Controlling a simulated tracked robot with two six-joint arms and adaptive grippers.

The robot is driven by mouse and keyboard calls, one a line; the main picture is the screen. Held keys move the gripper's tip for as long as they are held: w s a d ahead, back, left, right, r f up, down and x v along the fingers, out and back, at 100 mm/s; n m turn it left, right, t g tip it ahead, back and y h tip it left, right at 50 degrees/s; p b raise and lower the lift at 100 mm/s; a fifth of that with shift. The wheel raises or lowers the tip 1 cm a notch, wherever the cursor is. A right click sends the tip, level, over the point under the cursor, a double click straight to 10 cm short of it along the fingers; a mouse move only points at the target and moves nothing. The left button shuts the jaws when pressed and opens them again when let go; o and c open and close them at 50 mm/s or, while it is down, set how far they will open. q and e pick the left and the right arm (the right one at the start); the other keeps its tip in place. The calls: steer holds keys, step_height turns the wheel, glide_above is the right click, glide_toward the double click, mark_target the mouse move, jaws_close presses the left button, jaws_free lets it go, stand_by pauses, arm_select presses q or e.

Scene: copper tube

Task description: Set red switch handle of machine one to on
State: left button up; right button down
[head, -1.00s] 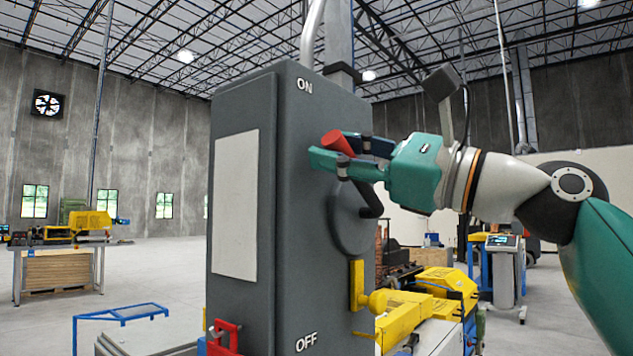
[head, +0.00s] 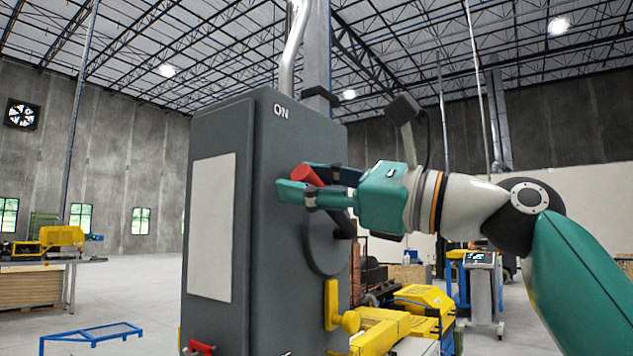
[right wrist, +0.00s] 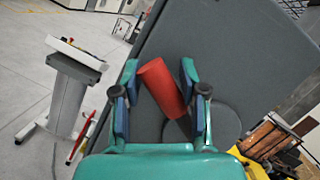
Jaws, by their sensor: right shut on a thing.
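The grey switch box (head: 235,130) of the machine stands in the middle of the head view, with a white "ON" label (head: 281,111) near its top. A dark lever (head: 343,225) comes off a round hub on its side. The lever's red handle (head: 307,176) is up in the upper half of the box, below the "ON" label. My right gripper (head: 297,183) is shut on the red handle. In the right wrist view the red handle (right wrist: 162,88) lies tilted between the two fingers. My left gripper is not in view.
A yellow knob piece (head: 333,305) sits on the box below the hub, and a red part (head: 200,347) shows at its lower left. Yellow machinery (head: 420,305) and a console (head: 480,262) stand behind on the right.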

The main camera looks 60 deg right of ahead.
steer(key=shift+w+a+f, duration=0.2)
steer(key=shift+w+f, duration=0.15)
steer(key=shift+f, duration=0.15)
steer(key=c, duration=0.9)
jaws_free()
steer(key=shift+w+d, duration=0.2)
steer(key=shift+s+a+r, duration=0.1)
steer(key=shift+s+r, duration=0.05)
steer(key=shift+s, duration=1)
steer(key=v, duration=0.9)
steer(key=shift+s+d+f, duration=0.25)
steer(key=shift+s+f, duration=0.05)
steer(key=shift+f, duration=0.05)
steer(key=shift+c, duration=0.5)
